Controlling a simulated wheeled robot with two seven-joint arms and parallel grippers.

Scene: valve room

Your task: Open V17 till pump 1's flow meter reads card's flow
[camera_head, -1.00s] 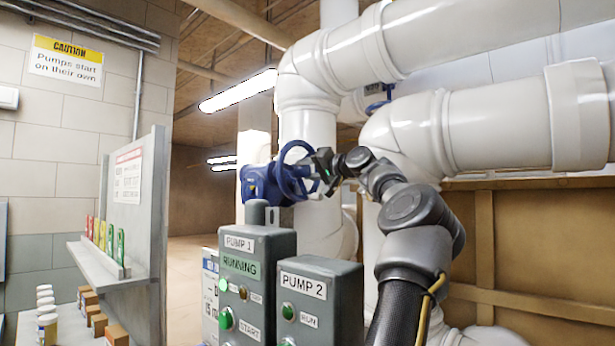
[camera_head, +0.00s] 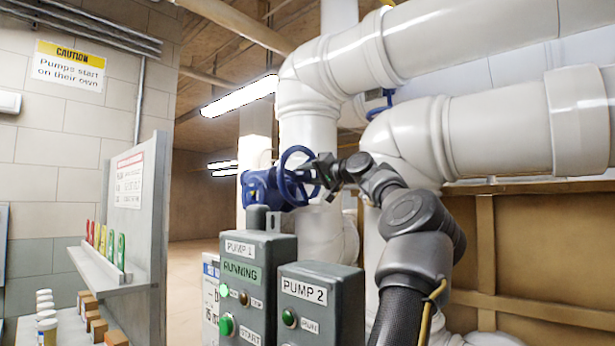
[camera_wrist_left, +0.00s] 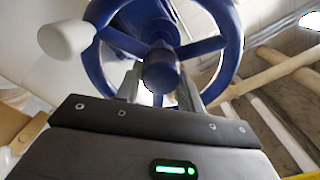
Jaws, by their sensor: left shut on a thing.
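A blue valve with a round handwheel (camera_head: 297,174) sits on the white pipework in the head view; I see no V17 label on it. My left gripper (camera_head: 318,172) is at the wheel's right side and shut on it. The fingers stand either side of the wheel's centre. The pump 1 box (camera_head: 262,250) shows RUNNING. A white panel (camera_head: 211,290), partly hidden behind it, has a reading I cannot make out. My right gripper is out of view.
The pump 2 box (camera_head: 325,290) stands right of pump 1, below my arm. A grey board holds a notice (camera_head: 129,187), too small to read, above a shelf (camera_head: 98,272) with coloured items. Small jars and boxes sit lower left. White pipes crowd the upper right.

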